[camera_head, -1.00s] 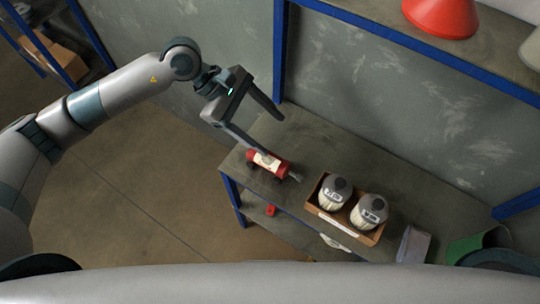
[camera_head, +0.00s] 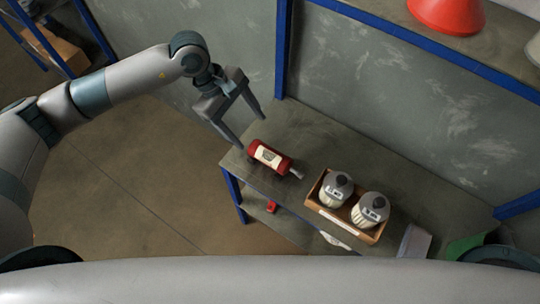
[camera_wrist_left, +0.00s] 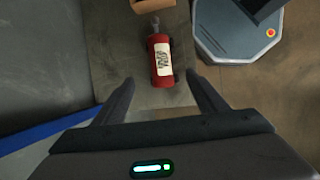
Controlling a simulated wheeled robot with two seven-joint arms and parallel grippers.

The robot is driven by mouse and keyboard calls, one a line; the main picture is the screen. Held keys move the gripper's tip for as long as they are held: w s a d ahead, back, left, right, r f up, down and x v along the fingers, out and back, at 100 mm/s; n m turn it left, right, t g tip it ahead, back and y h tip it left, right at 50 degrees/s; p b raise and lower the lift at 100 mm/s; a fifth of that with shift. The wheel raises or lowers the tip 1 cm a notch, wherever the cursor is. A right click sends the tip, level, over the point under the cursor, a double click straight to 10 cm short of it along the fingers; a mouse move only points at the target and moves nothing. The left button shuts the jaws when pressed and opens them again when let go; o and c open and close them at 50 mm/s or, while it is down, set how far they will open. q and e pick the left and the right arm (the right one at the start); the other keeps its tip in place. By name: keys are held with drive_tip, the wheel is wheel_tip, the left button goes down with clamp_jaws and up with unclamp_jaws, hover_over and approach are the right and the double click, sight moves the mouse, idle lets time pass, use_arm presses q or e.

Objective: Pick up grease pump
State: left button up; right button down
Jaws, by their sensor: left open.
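The grease pump is a red cylinder with a white label and a grey metal tip. In the head view the grease pump (camera_head: 268,156) lies on the left part of the grey shelf top, its tip toward the box. In the left wrist view the grease pump (camera_wrist_left: 161,62) lies beyond the fingertips, roughly centred between them. My left gripper (camera_head: 250,132) is open and empty, apart from the pump, above the shelf's left end. Its two fingers (camera_wrist_left: 160,82) also show in the left wrist view. My right gripper is not in view.
An open cardboard box (camera_head: 322,219) holding two grey-and-white canisters (camera_head: 336,188) stands right of the pump on the shelf top (camera_head: 345,150). A blue post (camera_head: 281,50) rises behind the shelf's left end. An upper shelf carries a red cone-shaped object (camera_head: 445,14).

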sight(266, 151)
use_arm(q)
drive_tip(key=b+x, duration=0.1)
drive_tip(key=x, duration=0.7)
drive_tip(key=shift+d+f, duration=0.15)
drive_tip(key=shift+f, duration=0.15)
drive_tip(key=shift+b+x, duration=0.55)
drive_tip(key=shift+x, duration=2)
drive_tip(key=shift+a+f, duration=0.1)
drive_tip(key=shift+a, duration=0.1)
drive_tip(key=shift+c, duration=0.6)
clamp_jaws()
